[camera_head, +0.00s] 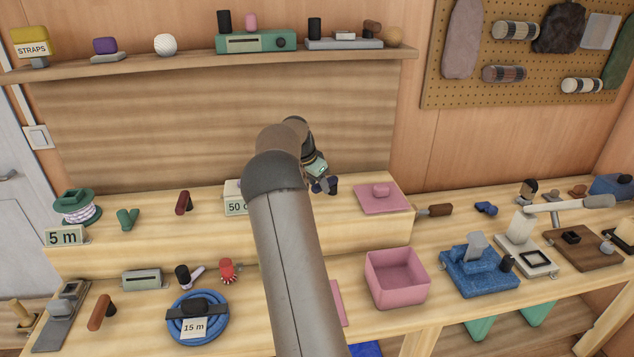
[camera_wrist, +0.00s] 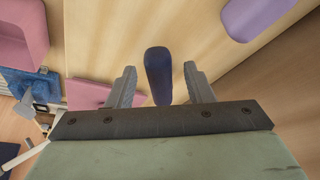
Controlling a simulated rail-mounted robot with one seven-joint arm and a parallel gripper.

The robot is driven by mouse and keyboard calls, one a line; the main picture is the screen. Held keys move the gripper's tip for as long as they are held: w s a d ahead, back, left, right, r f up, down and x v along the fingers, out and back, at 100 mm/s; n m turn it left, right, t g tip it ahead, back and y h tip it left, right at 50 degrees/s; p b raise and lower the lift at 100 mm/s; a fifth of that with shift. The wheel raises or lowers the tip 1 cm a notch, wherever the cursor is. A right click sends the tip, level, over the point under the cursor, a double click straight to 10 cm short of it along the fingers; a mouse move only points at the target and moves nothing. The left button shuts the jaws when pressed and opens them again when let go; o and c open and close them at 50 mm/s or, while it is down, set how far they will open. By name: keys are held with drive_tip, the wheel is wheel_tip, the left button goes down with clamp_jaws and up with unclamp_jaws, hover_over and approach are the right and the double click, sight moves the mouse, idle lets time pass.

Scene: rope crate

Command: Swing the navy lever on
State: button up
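A navy rounded handle, which looks like the navy lever (camera_wrist: 158,75), stands between the fingers of my gripper (camera_wrist: 160,87) in the wrist view. My gripper is open, with a gap on either side of the handle. In the head view my gripper (camera_head: 322,185) is over the raised back step of the bench, left of the pink lid. A dark navy piece shows at its fingertips there. The lever's base and pivot are hidden, so I cannot tell its position.
The pink lid (camera_head: 380,196) lies right of my gripper, and an open pink crate (camera_head: 397,278) stands in front. A blue device (camera_head: 478,268) is farther right. A "50" card (camera_head: 236,205) stands left of my arm. A loaded shelf (camera_head: 180,66) runs along the wall above.

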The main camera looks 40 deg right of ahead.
drive_tip(key=shift+r, duration=0.1)
drive_tip(key=b+v, duration=0.1)
drive_tip(key=v, duration=1.6)
drive_tip(key=shift+a, duration=0.15)
drive_tip(key=s+a+f+n+y, duration=0.15)
drive_tip(key=s+a+n, duration=0.3)
drive_tip(key=a, duration=0.45)
drive_tip(key=s+a+f+n+t+y, duration=0.1)
drive_tip(key=s+a+f+n, duration=0.3)
drive_tip(key=a, duration=0.6)
drive_tip(key=s+a+n+y, duration=0.25)
drive_tip(key=s+a, duration=0.25)
drive_tip(key=a, duration=0.4)
drive_tip(key=s+a+f+n, duration=0.3)
drive_tip(key=s+a+f, duration=0.1)
drive_tip(key=s, duration=0.5)
drive_tip(key=s+a+f+n, duration=0.4)
drive_tip(key=s+a+f, duration=0.1)
drive_tip(key=s+a, duration=0.2)
drive_tip(key=shift+s+a+f+n+h, duration=0.2)
drive_tip(key=shift+s+a+n+h, duration=0.1)
drive_tip(key=shift+s, duration=0.6)
